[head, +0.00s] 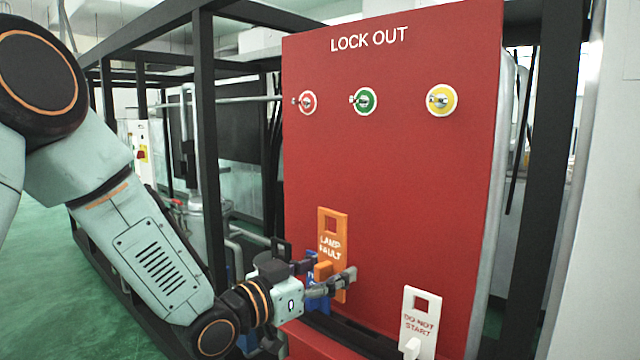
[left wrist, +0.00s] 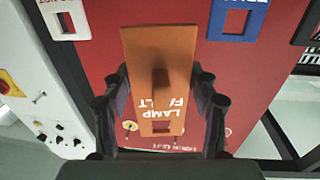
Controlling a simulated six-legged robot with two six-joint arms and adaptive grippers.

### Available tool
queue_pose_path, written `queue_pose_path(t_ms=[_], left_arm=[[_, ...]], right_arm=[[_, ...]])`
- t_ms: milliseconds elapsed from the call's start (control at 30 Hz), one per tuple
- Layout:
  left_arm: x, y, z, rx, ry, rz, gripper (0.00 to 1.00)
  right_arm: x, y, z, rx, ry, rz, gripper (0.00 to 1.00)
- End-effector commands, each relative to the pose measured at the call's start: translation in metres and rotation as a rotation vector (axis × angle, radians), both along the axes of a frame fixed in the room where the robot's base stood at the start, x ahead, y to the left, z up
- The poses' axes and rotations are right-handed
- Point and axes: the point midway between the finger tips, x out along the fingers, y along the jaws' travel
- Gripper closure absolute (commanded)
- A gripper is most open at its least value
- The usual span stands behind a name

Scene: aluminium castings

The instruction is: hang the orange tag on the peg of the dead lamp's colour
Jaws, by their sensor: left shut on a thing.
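The orange tag (head: 334,243), marked LAMP FAULT with a square hole near its top, is upright in front of the red LOCK OUT board (head: 400,190). My left gripper (head: 325,279) is shut on its lower part; the left wrist view shows the tag (left wrist: 150,52) between the fingers (left wrist: 160,90). Three pegs with coloured rings are high on the board: red (head: 307,103), green (head: 365,101) and yellow (head: 441,100). All three are bare, above the tag. No dead lamp can be made out. My right gripper is out of view.
A white DO NOT START tag (head: 418,316) is at the board's lower right. A blue tag (head: 318,302) is partly hidden behind my left gripper; it shows better in the left wrist view (left wrist: 237,22). Dark frame posts (head: 205,130) stand left of the board. The board's middle is clear.

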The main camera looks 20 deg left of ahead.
Motion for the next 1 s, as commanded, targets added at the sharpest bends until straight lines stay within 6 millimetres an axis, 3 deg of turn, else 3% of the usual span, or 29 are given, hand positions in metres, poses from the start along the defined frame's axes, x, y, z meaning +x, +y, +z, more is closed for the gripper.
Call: queue_pose_path(t_ms=[33, 200, 400, 600, 1000], left_arm=[[0.007, 0.002, 0.036, 0.004, -0.013, 0.013, 0.72], [0.022, 0.011, 0.118, 0.001, -0.011, 0.071, 0.72], [0.026, 0.020, 0.187, 0.001, -0.005, 0.127, 0.72], [0.027, 0.023, 0.211, 0.000, 0.000, 0.150, 0.72], [0.041, 0.018, 0.209, 0.002, 0.001, 0.152, 0.72]], right_arm=[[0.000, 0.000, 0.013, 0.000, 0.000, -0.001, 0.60], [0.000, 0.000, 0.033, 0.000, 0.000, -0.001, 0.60], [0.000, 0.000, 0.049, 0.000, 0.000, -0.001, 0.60], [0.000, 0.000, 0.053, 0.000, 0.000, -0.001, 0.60], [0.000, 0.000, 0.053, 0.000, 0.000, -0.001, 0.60]])
